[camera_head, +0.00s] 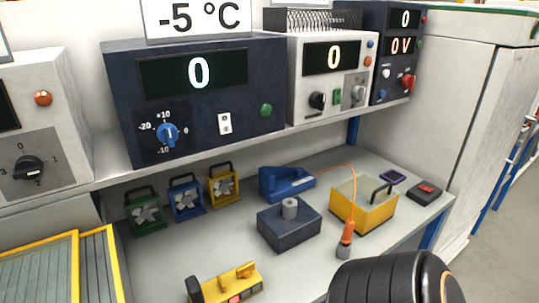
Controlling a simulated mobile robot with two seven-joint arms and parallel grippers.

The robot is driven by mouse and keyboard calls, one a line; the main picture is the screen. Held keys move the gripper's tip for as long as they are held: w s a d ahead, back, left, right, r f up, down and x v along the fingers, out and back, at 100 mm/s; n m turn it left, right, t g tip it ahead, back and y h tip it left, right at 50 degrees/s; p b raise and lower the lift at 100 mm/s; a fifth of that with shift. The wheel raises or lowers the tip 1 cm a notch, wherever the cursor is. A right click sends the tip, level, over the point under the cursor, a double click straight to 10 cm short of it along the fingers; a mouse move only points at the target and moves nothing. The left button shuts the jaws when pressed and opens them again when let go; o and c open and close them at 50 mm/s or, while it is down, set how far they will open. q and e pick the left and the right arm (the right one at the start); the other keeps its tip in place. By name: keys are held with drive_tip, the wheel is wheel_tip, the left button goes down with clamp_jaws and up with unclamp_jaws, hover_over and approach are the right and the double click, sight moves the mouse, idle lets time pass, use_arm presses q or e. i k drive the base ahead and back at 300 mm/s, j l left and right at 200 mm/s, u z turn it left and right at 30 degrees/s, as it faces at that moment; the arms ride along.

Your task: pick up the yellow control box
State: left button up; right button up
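A yellow control box (246,286) sits near the front of the grey workbench, at the bottom of the head view. It has a raised yellow part on top, a red button on its front and a black part at its left end. Its lower edge is cut off by the picture. A dark rounded part of my own arm comes in at the bottom right, to the right of the box and apart from it in the picture. No gripper fingers show in this view.
A dark block with a grey cylinder (289,209), an open yellow bin (364,214) and an orange-handled tool (347,234) stand behind the box. Three small fans, the green one (146,213) leftmost, stand at the back. A shelf with instruments (196,90) overhangs the bench.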

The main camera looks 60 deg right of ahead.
sight(227, 288)
drive_tip(key=l+z, duration=0.1)
drive_tip(key=z, duration=1.3)
drive_tip(key=j+u, duration=0.1)
drive_tip(key=u, duration=0.4)
drive_tip(key=j+u, duration=0.1)
drive_tip(key=u, duration=0.4)
drive_tip(key=j+u, duration=0.1)
drive_tip(key=u, duration=0.4)
drive_tip(key=j+u, duration=0.1)
drive_tip(key=u, duration=0.4)
drive_tip(key=z, duration=2.3)
drive_tip(key=l+u, duration=0.1)
drive_tip(key=l, duration=0.5)
drive_tip(key=k, duration=0.05)
